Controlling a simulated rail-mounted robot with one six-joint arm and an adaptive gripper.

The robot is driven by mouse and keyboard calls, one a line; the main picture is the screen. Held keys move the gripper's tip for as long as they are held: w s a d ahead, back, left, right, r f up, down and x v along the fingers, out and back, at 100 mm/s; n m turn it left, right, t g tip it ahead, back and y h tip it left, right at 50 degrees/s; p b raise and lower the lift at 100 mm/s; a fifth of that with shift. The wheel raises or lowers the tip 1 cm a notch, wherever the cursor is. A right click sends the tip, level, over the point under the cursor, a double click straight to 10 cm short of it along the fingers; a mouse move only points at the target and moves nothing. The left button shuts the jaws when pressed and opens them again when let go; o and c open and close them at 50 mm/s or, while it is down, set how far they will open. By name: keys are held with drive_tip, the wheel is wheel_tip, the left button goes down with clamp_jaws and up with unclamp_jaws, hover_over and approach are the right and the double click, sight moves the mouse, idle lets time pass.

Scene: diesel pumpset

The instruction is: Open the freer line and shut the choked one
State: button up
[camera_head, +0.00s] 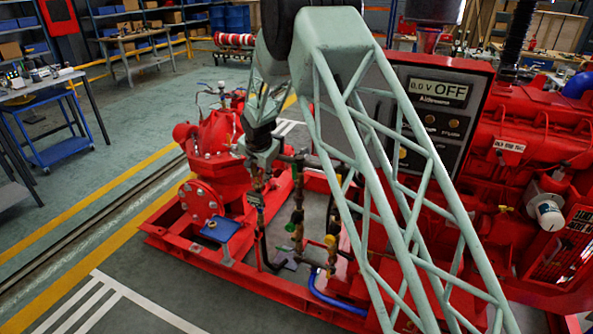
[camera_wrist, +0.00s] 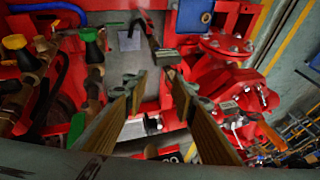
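My gripper (camera_head: 259,168) hangs from the arm over the small pipework between the red pump and the control panel. In the wrist view its two fingers (camera_wrist: 152,82) are apart, with nothing visibly clamped between them. Upright pipes carry fittings with a green part (camera_head: 290,228) and a yellow part (camera_head: 330,240). In the wrist view an orange-yellow fitting (camera_wrist: 14,42) and a green one (camera_wrist: 77,127) lie left of the fingers. A grey block on a dark pipe (camera_wrist: 165,54) shows just beyond the fingertips. I cannot tell which line is choked or how the valves are set.
The red pump (camera_head: 214,148) stands left of the pipework on a red skid (camera_head: 190,243). The control panel (camera_head: 440,115) reads "0.0 V OFF", partly behind my arm. A red engine (camera_head: 540,130) is at right. Open floor lies left, with a blue cart (camera_head: 62,152) beyond.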

sight(293, 168)
drive_tip(key=s+d+r+n+g+h, duration=0.1)
drive_tip(key=s+d+r+h, duration=0.2)
drive_tip(key=d+r, duration=0.8)
wheel_tip(293, 168, up, 5)
drive_tip(key=shift+s+d+f+n, duration=0.2)
drive_tip(key=shift+s+d+n, duration=0.15)
drive_tip(key=shift+s, duration=0.7)
drive_tip(key=shift+d+f, duration=0.1)
drive_tip(key=shift+f, duration=0.05)
drive_tip(key=shift+b+x, duration=0.95)
drive_tip(key=shift+x, duration=5.8)
drive_tip(key=shift+c, duration=0.7)
clamp_jaws()
